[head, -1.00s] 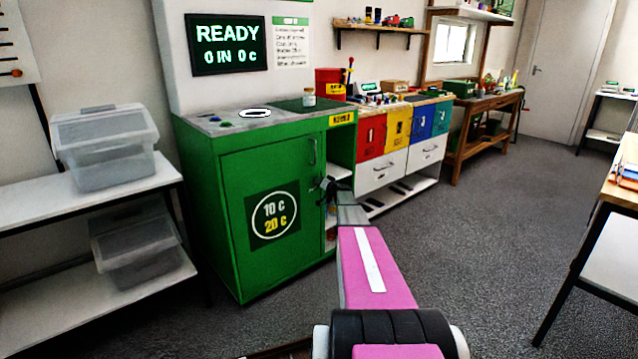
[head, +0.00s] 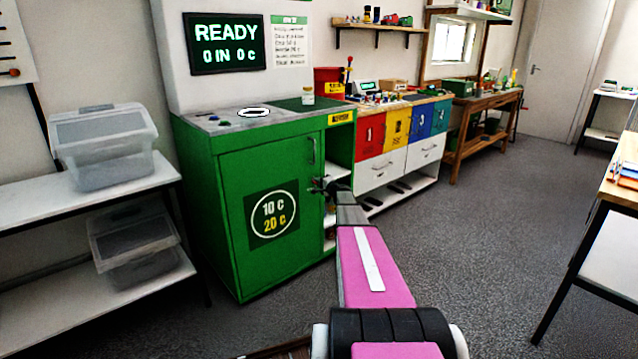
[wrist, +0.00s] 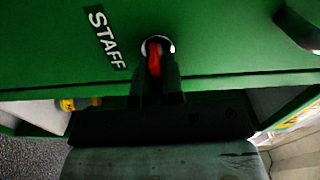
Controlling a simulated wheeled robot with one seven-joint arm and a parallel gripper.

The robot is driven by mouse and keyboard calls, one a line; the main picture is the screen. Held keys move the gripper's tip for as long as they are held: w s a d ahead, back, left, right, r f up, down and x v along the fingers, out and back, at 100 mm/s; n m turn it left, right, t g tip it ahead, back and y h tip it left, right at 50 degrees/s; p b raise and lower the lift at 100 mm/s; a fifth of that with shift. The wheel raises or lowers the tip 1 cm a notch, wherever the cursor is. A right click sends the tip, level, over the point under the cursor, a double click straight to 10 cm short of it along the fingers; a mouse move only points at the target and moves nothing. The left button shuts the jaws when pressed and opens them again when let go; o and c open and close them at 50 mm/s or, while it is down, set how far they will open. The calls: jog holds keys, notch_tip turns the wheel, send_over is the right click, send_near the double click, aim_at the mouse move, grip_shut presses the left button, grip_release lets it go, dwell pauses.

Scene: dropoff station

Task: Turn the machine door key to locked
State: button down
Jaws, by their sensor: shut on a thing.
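The green machine (head: 190,205) stands left of centre in the head view, its front door (head: 262,250) shut and marked "10 c 20 c". My gripper (head: 318,186) is at the right edge of that door. In the wrist view, my gripper (wrist: 157,82) is shut on the red key (wrist: 154,60), which sits in a round metal lock (wrist: 158,46) on the green door beside a "STAFF" label (wrist: 103,38). The fingers hide the lower part of the key. I cannot tell from its angle whether it is locked.
A dark door handle (wrist: 297,30) is at the right of the wrist view. An open shelf (head: 341,172) lies just right of the door. A white rack with clear bins (head: 105,150) stands at the left. The grey floor (head: 470,240) is clear.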

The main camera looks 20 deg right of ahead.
jog(key=shift+f+m, duration=0.1)
jog(key=shift+m, duration=0.5)
jog(key=c, duration=1.2)
grip_release()
jog(key=shift+c, duration=0.2)
jog(key=v, duration=1)
jog(key=shift+s, duration=0.4)
jog(key=shift+d, duration=0.15)
